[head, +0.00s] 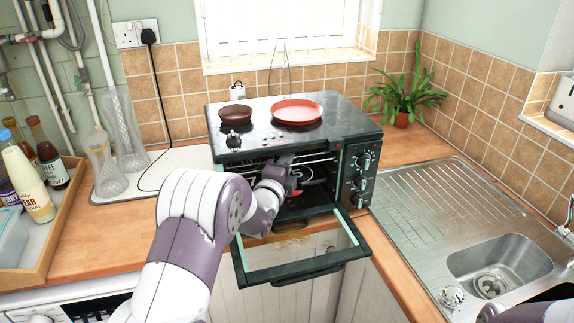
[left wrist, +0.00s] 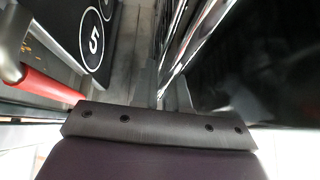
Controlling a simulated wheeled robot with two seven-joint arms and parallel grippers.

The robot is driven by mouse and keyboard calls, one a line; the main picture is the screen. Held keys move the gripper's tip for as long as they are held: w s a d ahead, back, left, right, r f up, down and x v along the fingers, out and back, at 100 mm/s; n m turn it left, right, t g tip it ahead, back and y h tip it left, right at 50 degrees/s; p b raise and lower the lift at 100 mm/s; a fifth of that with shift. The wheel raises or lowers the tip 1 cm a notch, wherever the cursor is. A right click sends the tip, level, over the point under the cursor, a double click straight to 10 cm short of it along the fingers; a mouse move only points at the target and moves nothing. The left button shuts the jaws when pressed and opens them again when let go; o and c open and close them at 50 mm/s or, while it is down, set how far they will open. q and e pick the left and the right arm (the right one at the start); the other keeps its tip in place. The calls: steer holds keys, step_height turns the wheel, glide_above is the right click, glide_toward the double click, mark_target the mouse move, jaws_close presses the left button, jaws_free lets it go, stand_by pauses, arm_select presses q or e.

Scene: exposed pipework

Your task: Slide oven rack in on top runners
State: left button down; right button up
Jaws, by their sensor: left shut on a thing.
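The dark toaster oven (head: 237,150) stands on the counter with its glass door (head: 300,262) folded down in front. My left gripper (head: 290,177) reaches into the oven's open mouth, above the lowered door. It is shut on what looks like the oven rack (head: 318,160), whose thin metal bars show beside it high in the cavity. In the left wrist view a bright metal bar (left wrist: 190,55) runs up from the fingers (left wrist: 168,92). The runners and most of the rack are hidden by my arm and the dark interior. My right gripper is out of view.
A brown bowl (head: 235,116) and a red plate (head: 297,111) sit on the oven top. A potted plant (head: 402,100) and the sink (head: 490,260) are to the right. Glass vases (head: 122,130) and a bottle tray (head: 48,240) stand to the left.

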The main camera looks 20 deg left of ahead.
arm_select(q)
steer(key=c, duration=1.1)
jaws_free()
steer(key=shift+r, duration=0.1)
steer(key=shift+s, duration=0.15)
